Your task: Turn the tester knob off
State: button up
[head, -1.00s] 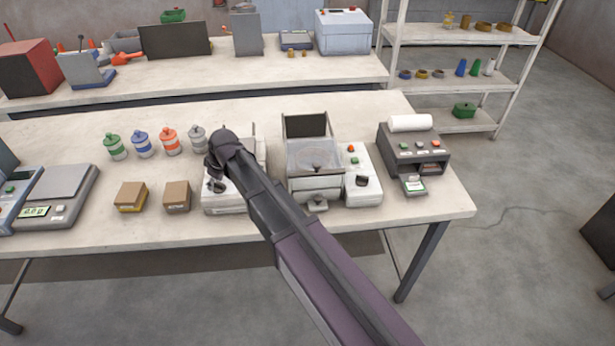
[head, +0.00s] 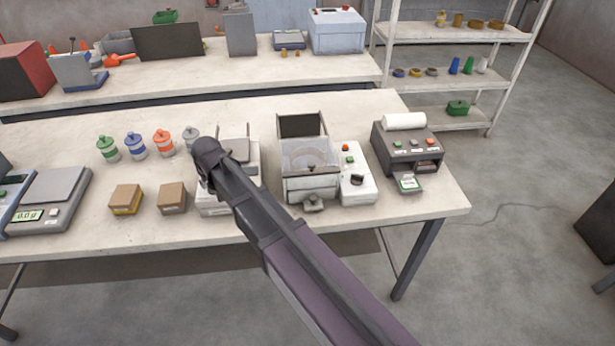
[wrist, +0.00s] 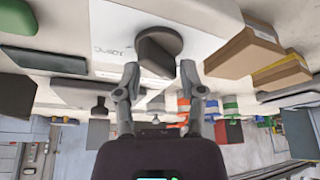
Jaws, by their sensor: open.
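A white box-like device (head: 215,207) with a grey plate on top stands on the front bench, partly hidden behind my arm. In the wrist view, which looks upside down, its white panel (wrist: 115,48) carries a small dark label and a dark round knob with a raised grip bar (wrist: 156,52). My gripper (wrist: 159,70) is open, with one finger on each side of the bar's end and a gap showing; contact is not visible. In the head view my arm hides the knob, and the fingers are hard to make out.
Two small cardboard boxes (head: 172,197) stand left of the device, with several coloured-band jars (head: 135,146) behind them. A clear-lidded machine (head: 309,185) and a white control box with its own dark knob (head: 357,180) stand to the right. A printer (head: 410,150) is further right.

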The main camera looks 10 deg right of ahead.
jog(key=shift+p+v, duration=6.35)
jog(key=shift+v, duration=0.5)
jog(key=s+d+f+m+g+b, duration=0.1)
jog(key=d+f+m, duration=0.1)
jog(key=d, duration=0.6)
jog(key=s+d+f+m+g+h+b, duration=0.1)
jog(key=d+f+m+b, duration=0.1)
jog(key=d, duration=0.7)
jog(key=s+d+f+m+g+h+b, duration=0.1)
jog(key=d+m, duration=0.3)
jog(key=d, duration=0.4)
jog(key=shift+d+f+m+g+b, duration=0.3)
jog(key=shift+d+f+g+b, duration=0.1)
jog(key=shift+f, duration=0.1)
jog(key=s+d+n, duration=0.3)
jog(key=s+d, duration=0.4)
jog(key=d, duration=0.3)
